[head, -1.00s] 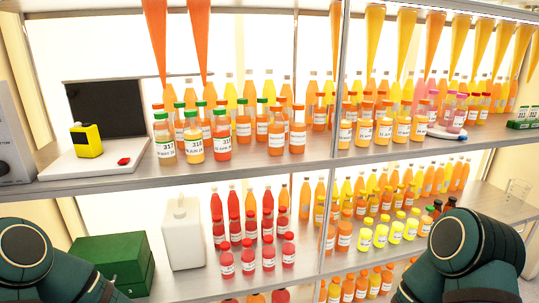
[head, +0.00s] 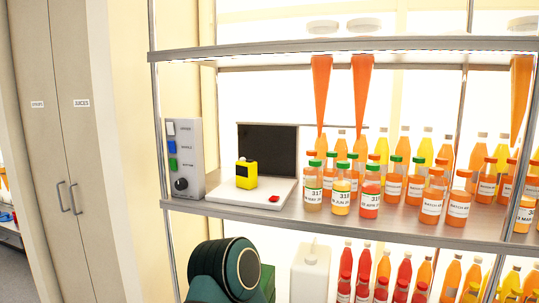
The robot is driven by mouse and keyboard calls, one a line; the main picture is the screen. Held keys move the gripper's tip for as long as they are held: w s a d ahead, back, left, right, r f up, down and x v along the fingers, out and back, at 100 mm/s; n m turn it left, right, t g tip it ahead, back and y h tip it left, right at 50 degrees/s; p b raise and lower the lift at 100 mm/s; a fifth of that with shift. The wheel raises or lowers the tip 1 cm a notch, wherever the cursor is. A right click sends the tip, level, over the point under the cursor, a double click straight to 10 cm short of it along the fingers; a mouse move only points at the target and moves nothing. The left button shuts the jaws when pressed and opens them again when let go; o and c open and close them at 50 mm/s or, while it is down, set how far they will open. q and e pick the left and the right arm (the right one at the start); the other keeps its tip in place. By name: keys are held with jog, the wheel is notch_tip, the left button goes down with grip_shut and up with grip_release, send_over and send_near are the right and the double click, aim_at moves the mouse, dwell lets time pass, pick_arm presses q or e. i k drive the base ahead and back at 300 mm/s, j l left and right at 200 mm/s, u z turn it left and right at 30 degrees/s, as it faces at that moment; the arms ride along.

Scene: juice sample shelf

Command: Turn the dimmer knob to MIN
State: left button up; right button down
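The dimmer knob (head: 181,184) is a small black round knob low on the front of a grey control box (head: 196,150). The box stands at the left end of the upper shelf. Above the knob are a white, a blue and a green switch with small labels. The knob's pointer position and any MIN mark are too small to read. Part of my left arm shows at the bottom, below the shelf and to the right of the knob. Neither gripper is in view.
Right of the box, a white stand (head: 258,197) with a dark panel holds a yellow device (head: 246,174) and a red button. Several capped sample bottles (head: 341,194) stand further right. A metal shelf post (head: 160,130) rises just left of the box. Tall cabinets (head: 60,150) stand at far left.

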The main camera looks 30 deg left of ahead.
aim_at(181, 184)
jog(key=u, duration=1.6)
